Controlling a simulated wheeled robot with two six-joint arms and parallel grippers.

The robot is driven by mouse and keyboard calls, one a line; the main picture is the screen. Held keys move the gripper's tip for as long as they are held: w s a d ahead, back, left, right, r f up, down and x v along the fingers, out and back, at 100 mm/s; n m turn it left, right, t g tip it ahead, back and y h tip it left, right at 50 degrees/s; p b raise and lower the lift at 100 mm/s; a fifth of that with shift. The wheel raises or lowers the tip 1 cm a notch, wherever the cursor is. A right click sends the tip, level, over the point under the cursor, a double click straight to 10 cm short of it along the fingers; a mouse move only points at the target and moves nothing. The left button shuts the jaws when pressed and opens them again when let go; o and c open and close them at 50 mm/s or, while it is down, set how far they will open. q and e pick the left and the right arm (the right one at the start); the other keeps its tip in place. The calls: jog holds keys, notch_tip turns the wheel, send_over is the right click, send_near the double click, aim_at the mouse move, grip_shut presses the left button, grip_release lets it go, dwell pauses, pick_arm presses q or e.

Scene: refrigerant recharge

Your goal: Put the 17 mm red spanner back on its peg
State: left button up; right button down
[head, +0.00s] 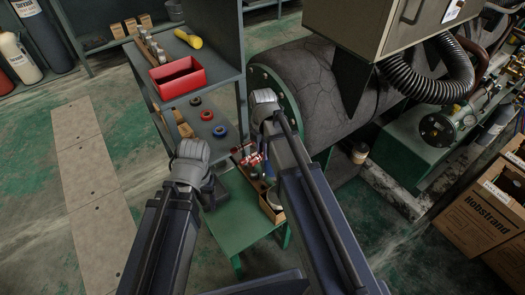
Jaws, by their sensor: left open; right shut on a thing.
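My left gripper (213,193) is a small dark shape below the grey joint of my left arm, by the left edge of the green bench. It is open and seems empty; its fingertips are hard to make out. My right arm reaches up over the bench to a grey joint by the drum's end. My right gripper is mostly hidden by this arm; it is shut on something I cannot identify. Small red and white items (249,157) show just left of this arm, too small to name. I cannot make out the 17 mm red spanner or its peg.
A grey shelf unit holds a red bin (178,77), a yellow cylinder (188,38) and red and blue rings (220,131). A green bench (237,222) stands below. A large grey drum (330,90) is behind my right arm. Cardboard boxes (488,215) stand right. Floor is clear left.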

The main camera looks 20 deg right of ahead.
jog(key=shift+f+b, duration=2.05)
jog(key=shift+f, duration=0.2)
jog(key=shift+f+b, duration=0.3)
jog(key=shift+f, duration=0.1)
jog(key=shift+f+b, duration=1.1)
jog(key=shift+b, duration=0.1)
jog(key=c, duration=0.7)
grip_release()
jog(key=shift+r, duration=0.1)
jog(key=shift+r, duration=0.1)
